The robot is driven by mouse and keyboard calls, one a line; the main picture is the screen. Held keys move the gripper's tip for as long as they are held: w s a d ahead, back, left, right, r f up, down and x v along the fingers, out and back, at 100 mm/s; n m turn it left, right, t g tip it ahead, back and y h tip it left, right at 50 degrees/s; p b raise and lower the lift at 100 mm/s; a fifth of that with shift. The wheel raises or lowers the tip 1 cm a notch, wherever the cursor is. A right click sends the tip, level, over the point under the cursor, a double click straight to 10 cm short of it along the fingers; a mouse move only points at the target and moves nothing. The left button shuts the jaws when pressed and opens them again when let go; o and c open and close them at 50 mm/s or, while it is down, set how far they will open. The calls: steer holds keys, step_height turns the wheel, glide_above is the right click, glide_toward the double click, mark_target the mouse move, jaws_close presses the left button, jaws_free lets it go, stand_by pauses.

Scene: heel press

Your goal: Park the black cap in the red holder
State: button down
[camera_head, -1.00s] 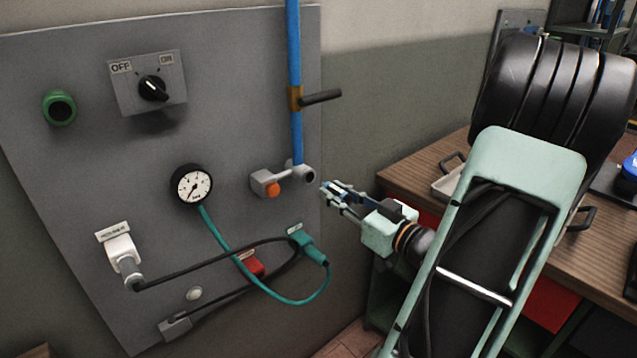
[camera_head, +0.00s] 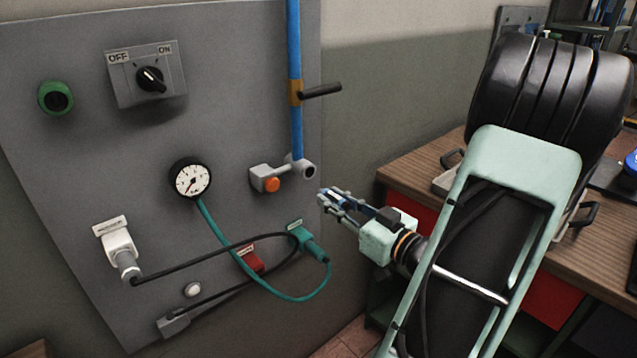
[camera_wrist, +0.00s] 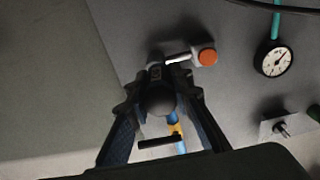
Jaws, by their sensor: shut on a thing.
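The black cap (camera_wrist: 160,98) shows as a dark rounded thing between the fingers in the wrist view. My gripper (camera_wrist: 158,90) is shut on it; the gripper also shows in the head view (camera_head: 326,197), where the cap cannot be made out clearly. It is just right of and below the grey pipe end (camera_head: 308,171), with a small visual gap. The red holder (camera_head: 252,259) is a small labelled block low on the grey panel, left of and below my gripper. A dark cable passes by it. The holder is not seen in the wrist view.
A teal connector (camera_head: 309,243) with a looping hose sits between the red holder and my gripper. An orange button (camera_head: 271,184) and a blue pipe (camera_head: 293,60) with a dark lever (camera_head: 321,90) are nearby. A wooden workbench (camera_head: 410,180) stands right.

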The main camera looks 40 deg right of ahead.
steer(key=a+f+b, duration=0.1)
steer(key=a+f, duration=0.2)
steer(key=f, duration=0.2)
steer(key=shift+a+f, duration=0.15)
steer(key=shift+a, duration=0.05)
steer(key=shift+s+a+f+p, duration=0.15)
steer(key=shift+f+p, duration=0.1)
steer(key=shift+p, duration=0.5)
steer(key=shift+a+f+p, duration=0.1)
steer(key=shift+p, duration=0.2)
steer(key=a+f+b, duration=0.1)
steer(key=a+f, duration=0.4)
steer(key=f, duration=0.3)
steer(key=s+a+f+b, duration=0.1)
steer(key=a+f+b, duration=0.1)
steer(key=a+f, duration=0.3)
steer(key=shift+a+f, duration=0.3)
steer(key=shift+f, duration=1.25)
